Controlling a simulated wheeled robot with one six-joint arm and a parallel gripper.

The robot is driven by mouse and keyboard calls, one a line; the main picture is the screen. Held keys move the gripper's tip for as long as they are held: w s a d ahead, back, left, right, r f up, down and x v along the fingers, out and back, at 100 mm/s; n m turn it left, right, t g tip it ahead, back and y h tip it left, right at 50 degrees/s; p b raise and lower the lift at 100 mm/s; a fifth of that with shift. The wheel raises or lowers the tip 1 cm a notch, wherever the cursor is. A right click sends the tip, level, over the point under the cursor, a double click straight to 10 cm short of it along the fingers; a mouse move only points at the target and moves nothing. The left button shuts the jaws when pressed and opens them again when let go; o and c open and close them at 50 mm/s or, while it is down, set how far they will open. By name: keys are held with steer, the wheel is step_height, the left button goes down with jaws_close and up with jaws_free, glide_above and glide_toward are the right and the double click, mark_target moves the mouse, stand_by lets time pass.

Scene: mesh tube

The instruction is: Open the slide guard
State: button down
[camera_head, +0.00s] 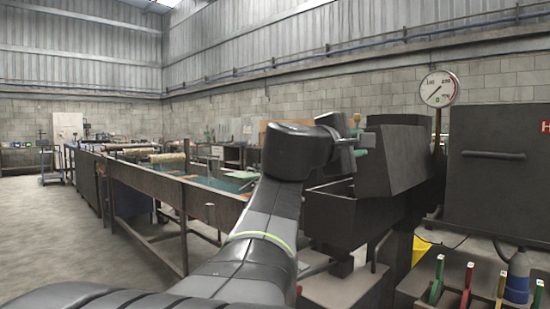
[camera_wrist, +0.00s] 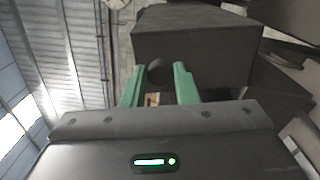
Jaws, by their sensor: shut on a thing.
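The slide guard looks like the dark grey box-shaped cover (camera_head: 400,160) on the machine right of centre in the head view. It also fills the top middle of the wrist view (camera_wrist: 198,42). A dark round knob (camera_wrist: 159,75) sits at the guard's lower edge in the wrist view. My gripper (camera_wrist: 158,78) has its two green fingers on either side of this knob and is shut on it. In the head view my gripper (camera_head: 366,140) is at the guard's upper left side, small and partly hidden by my wrist.
A dark open trough (camera_head: 335,215) lies below and left of the guard. A pressure gauge (camera_head: 439,88) stands behind it on a post. A dark cabinet (camera_head: 500,180) is at the right, with coloured-handled tools (camera_head: 468,275) in front. A long bench (camera_head: 165,190) runs along the left.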

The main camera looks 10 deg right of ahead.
mark_target(383, 149)
steer(key=shift+s+d+f+m+b, duration=0.3)
steer(key=shift+s+d+m+b, duration=0.25)
steer(key=shift+s+m+b, duration=0.25)
steer(key=shift+s+d+f+m+b, duration=0.3)
steer(key=shift+s+d+m+b, duration=0.35)
steer(key=shift+m, duration=0.25)
steer(key=c, duration=1.1)
jaws_free()
steer(key=shift+c, duration=0.2)
steer(key=shift+s+a, duration=0.1)
